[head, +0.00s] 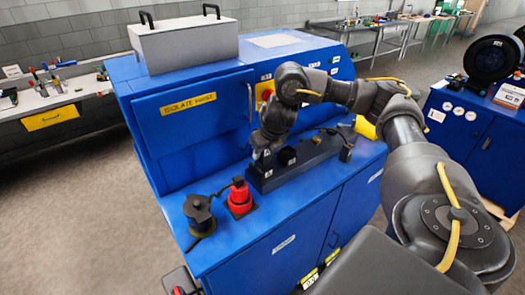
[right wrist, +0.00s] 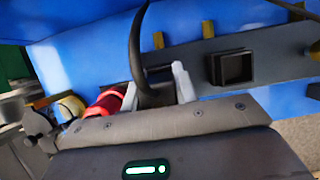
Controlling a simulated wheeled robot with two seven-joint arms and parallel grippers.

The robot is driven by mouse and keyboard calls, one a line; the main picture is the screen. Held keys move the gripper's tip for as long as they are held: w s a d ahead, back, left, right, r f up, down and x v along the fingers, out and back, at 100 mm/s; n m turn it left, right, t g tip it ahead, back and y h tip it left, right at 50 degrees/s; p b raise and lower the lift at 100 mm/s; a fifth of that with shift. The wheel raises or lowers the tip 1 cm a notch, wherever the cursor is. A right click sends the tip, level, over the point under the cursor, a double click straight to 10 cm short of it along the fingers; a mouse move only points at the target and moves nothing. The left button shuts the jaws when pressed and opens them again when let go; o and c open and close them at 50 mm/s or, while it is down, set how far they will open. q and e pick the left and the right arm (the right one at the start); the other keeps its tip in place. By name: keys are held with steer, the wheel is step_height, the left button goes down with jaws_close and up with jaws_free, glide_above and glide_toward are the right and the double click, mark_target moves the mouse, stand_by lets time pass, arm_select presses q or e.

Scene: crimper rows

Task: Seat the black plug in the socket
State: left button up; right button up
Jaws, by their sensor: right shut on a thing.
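My right gripper (head: 263,153) is over the left part of a dark grey socket block (head: 318,160) on the blue cabinet. In the right wrist view, its pale fingers (right wrist: 157,92) are shut on the black plug (right wrist: 155,97), with a thick black cable rising from it. The plug is mostly hidden by the fingers and wrist. The square black socket (right wrist: 233,67) shows an open mouth to the right of the plug, apart from it; it also shows in the head view (head: 288,157).
A red round fitting (head: 240,198) and a black capped piece with a cord (head: 199,214) stand on the ledge at the left. A grey case (head: 184,43) sits on the cabinet top. The blue cabinet wall (head: 195,115) rises behind the ledge.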

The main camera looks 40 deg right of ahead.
steer(key=shift+f, duration=0.25)
steer(key=o, duration=1.2)
steer(key=shift+c, duration=0.2)
steer(key=shift+s+r, duration=0.15)
steer(key=shift+r, duration=0.5)
steer(key=p+v, duration=0.2)
steer(key=v, duration=0.7)
steer(key=shift+s+r, duration=0.2)
steer(key=shift+a, duration=0.1)
